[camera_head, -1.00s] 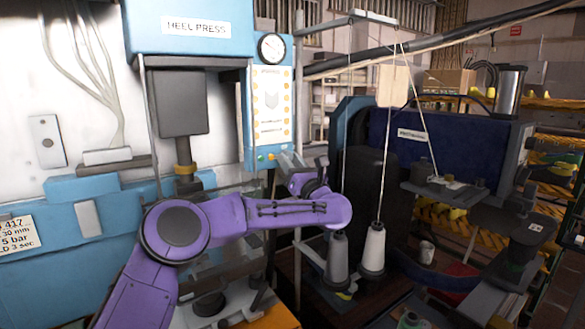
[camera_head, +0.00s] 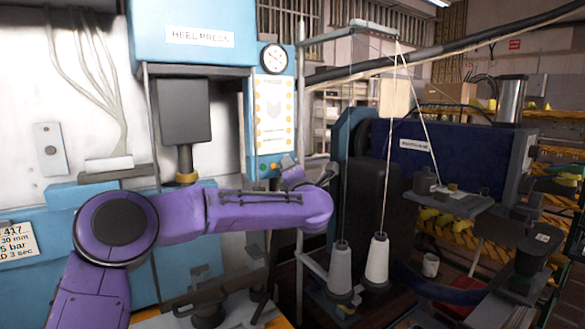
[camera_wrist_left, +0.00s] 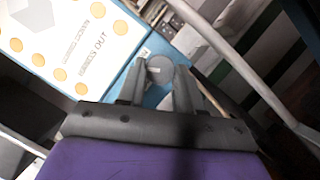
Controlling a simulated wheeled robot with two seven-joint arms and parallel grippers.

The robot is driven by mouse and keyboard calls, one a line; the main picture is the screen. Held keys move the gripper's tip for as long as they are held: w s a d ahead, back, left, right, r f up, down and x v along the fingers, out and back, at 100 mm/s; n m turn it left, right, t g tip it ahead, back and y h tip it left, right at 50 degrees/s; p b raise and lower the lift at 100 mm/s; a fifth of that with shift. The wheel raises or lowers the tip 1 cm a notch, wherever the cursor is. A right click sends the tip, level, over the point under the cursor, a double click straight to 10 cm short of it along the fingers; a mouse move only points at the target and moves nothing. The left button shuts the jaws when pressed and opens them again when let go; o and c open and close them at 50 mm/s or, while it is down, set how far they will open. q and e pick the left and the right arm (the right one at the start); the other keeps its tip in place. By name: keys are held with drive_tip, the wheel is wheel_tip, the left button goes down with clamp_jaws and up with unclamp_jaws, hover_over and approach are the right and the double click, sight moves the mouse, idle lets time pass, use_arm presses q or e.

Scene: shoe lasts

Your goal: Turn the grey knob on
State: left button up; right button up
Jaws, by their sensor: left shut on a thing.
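The grey knob (camera_wrist_left: 160,69) is round and sits on the blue lower edge of the control panel in the left wrist view. My left gripper (camera_wrist_left: 160,80) is shut on it, with one dark finger on each side. In the head view my left gripper (camera_head: 287,173) reaches the lower right corner of the control panel (camera_head: 272,112). The purple wrist and forearm stand in front of the press there. The knob is too small and too covered to make out in the head view. My right gripper is in neither view.
The blue heel press (camera_head: 190,60) fills the left side. A white thread cone (camera_head: 377,260) and a grey cone (camera_head: 340,268) stand right of my forearm, under thin threads. A dark blue machine (camera_head: 430,150) stands behind them at the right.

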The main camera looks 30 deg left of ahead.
use_arm(q)
drive_tip(key=shift+s+r+m+g+h+p, duration=0.15)
drive_tip(key=shift+m+h+p, duration=0.2)
drive_tip(key=shift+m+p, duration=0.65)
drive_tip(key=shift+w+f+m+g+h+p, duration=0.1)
drive_tip(key=shift+m+h+p, duration=0.3)
drive_tip(key=shift+m+p, duration=0.6)
drive_tip(key=shift+s+r+m+g+h+p, duration=0.15)
drive_tip(key=shift+m+h+p, duration=0.2)
drive_tip(key=shift+m+p, duration=0.65)
drive_tip(key=shift+w+f, duration=0.1)
drive_tip(key=o, duration=1)
drive_tip(key=shift+a, duration=0.1)
drive_tip(key=shift+o, duration=0.2)
drive_tip(key=b+v, duration=0.4)
drive_tip(key=v, duration=0.6)
drive_tip(key=shift+s+b, duration=0.2)
drive_tip(key=shift+b, duration=0.15)
drive_tip(key=shift+d, duration=0.2)
